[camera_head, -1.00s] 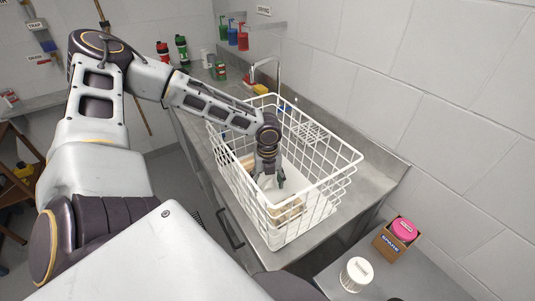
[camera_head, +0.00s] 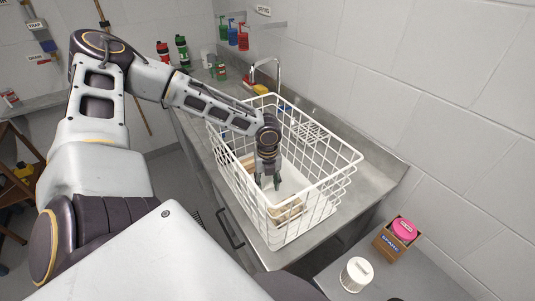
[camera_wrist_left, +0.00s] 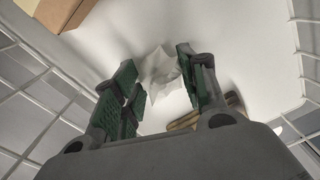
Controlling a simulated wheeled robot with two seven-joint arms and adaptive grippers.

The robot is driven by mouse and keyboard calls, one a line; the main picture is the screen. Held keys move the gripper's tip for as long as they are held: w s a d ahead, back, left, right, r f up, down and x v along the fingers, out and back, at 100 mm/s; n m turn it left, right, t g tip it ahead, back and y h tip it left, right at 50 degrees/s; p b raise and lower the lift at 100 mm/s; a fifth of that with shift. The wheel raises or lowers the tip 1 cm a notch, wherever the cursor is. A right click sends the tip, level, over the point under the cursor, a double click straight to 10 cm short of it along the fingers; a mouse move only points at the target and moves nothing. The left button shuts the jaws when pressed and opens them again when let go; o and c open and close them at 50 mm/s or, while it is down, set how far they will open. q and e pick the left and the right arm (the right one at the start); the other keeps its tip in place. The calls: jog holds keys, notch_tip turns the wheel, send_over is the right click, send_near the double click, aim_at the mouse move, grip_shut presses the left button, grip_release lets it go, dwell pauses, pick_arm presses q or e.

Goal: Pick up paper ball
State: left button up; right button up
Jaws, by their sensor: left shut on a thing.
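The paper ball (camera_wrist_left: 163,75) is a crumpled white lump, seen in the left wrist view between the two green-padded fingers of my left gripper (camera_wrist_left: 160,88). The gripper is shut on it, inside the white wire basket (camera_head: 335,171). In the head view the left gripper (camera_head: 268,182) points down into the basket, and the ball is too small or hidden to make out there. My right gripper is not in view.
The basket's wire walls surround the left gripper. A brown box (camera_wrist_left: 62,12) and some tan pieces (camera_head: 287,211) lie in the basket. A faucet (camera_head: 268,72) stands behind it. A white lidded jar (camera_head: 356,274) and a small box with a pink item (camera_head: 397,238) stand at the lower right.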

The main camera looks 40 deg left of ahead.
pick_arm(q)
jog(key=shift+r, duration=0.1)
jog(key=shift+r, duration=0.95)
notch_tip(320, 180, up, 12)
jog(key=p, duration=0.1)
notch_tip(320, 180, up, 14)
send_over(268, 180)
jog(key=shift+s+p, duration=0.15)
jog(key=shift+p, duration=0.25)
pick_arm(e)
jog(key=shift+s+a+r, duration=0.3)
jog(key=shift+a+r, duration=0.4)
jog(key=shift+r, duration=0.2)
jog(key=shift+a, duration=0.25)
pick_arm(q)
jog(key=shift+s+f, duration=0.1)
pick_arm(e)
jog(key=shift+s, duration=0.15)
